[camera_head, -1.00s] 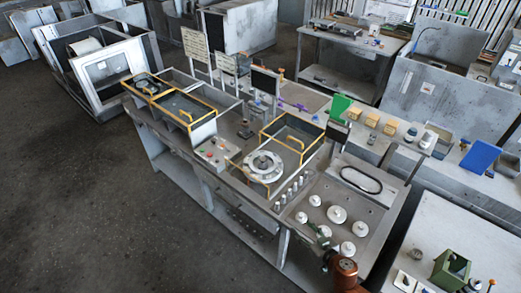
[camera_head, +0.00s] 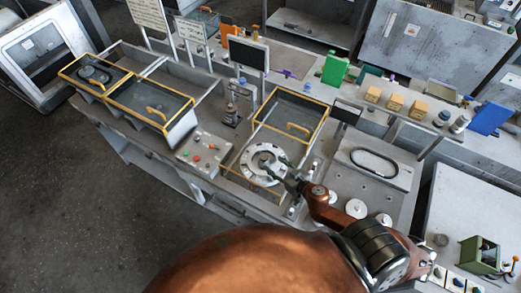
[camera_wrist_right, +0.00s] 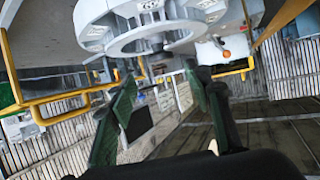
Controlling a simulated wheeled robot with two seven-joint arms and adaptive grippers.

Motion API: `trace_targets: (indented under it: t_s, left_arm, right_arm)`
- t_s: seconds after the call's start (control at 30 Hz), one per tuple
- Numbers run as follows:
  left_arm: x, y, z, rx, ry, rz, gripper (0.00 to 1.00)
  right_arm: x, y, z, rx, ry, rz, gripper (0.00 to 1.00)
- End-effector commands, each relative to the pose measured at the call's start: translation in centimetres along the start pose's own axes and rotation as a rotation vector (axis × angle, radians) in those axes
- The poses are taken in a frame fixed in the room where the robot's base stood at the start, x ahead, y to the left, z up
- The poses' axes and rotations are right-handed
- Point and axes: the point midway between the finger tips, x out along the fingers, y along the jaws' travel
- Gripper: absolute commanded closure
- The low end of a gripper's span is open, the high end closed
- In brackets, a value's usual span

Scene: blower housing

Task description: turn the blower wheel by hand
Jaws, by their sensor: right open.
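The blower wheel, a pale round ring with a darker centre (camera_head: 250,160), sits in the middle of the workbench, beside the control panel. In the right wrist view, the ring (camera_wrist_right: 118,46) fills the top of the picture, with its central opening showing. My right gripper (camera_head: 284,170) is at the ring's right side in the head view and overlaps its edge. In the wrist view its two green fingers (camera_wrist_right: 158,85) are spread apart with nothing between them, just short of the ring. I cannot tell whether a fingertip touches it. My left gripper is not in view.
A yellow-framed clear cover (camera_head: 290,117) stands behind the wheel. A control panel (camera_head: 203,151) with coloured buttons lies to its left. Several white discs (camera_head: 356,208) and a plate with a black oval belt (camera_head: 374,163) are to the right. Open floor lies at the left.

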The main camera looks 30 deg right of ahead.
Motion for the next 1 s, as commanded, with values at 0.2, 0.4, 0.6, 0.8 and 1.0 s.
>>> trace_targets:
  t_s: [0.2,0.4,0.6,0.8,1.0]
  left_arm:
    - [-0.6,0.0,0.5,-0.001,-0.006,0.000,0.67]
    - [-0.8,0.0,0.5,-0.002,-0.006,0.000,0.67]
    - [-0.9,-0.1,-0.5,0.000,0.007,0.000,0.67]
    - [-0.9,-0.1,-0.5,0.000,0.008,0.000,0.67]
    - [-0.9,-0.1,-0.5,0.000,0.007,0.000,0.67]
  right_arm:
    - [3.2,-0.3,-0.4,-0.003,0.003,-0.005,0.54]
    - [6.2,-0.3,-0.3,-0.003,0.002,-0.006,0.54]
    - [7.5,-0.3,-0.2,-0.002,0.001,-0.006,0.54]
    - [7.6,-0.3,-0.1,-0.002,0.001,-0.005,0.54]
    - [7.6,-0.2,-0.1,-0.001,0.001,-0.004,0.63]
